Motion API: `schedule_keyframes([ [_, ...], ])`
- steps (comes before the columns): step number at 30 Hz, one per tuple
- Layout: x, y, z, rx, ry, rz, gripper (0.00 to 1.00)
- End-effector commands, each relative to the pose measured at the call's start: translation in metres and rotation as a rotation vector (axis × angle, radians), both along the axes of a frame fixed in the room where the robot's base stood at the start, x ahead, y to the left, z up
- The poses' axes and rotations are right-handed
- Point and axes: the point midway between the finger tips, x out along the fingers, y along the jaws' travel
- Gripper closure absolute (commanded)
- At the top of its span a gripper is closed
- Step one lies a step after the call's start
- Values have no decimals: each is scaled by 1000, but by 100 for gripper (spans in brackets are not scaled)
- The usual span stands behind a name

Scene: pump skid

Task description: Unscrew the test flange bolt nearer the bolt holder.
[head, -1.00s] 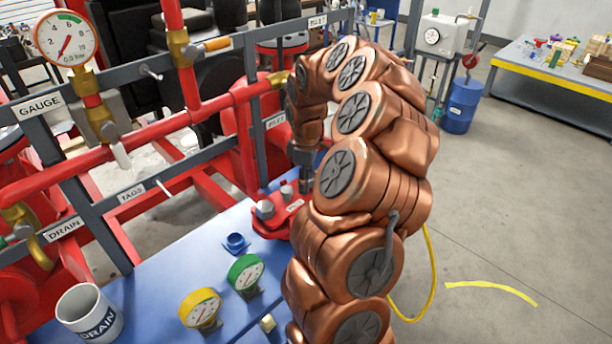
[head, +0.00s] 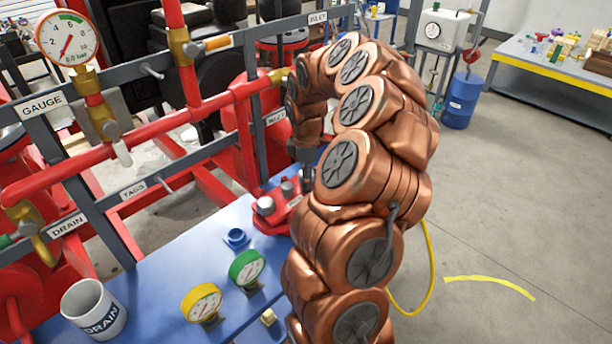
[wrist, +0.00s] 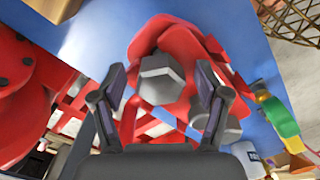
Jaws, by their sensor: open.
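The red test flange (head: 270,221) sits on the blue bench top, with grey bolts standing on it. One bolt (head: 265,206) is at its left, nearer the small blue cup-like holder (head: 236,238); another grey post stands just behind it. My gripper (head: 306,180) points down over the flange's right side, partly hidden by my arm. In the wrist view, my gripper (wrist: 163,92) is open, its two fingers apart on either side of a grey hex bolt head (wrist: 160,78). I cannot tell whether they touch it. A second grey bolt (wrist: 226,130) shows beyond the right finger.
A green gauge (head: 246,269) and a yellow gauge (head: 202,304) stand on the bench in front of the flange. A white DRAIN mug (head: 94,308) is at the bench's left. Red pipes and a grey labelled frame (head: 140,185) rise behind. Open floor lies at the right.

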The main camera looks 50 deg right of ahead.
Motion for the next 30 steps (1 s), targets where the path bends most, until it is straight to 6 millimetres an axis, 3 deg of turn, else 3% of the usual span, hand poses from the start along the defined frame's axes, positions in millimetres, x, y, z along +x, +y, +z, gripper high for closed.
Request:
schedule_keyframes([
  [8, 1, -1, 11, -2, -2, -1, 26],
  [21, 0, 0, 90, -1, -2, -1, 26],
  [30, 0, 0, 118, 0, 1, 0, 26],
])
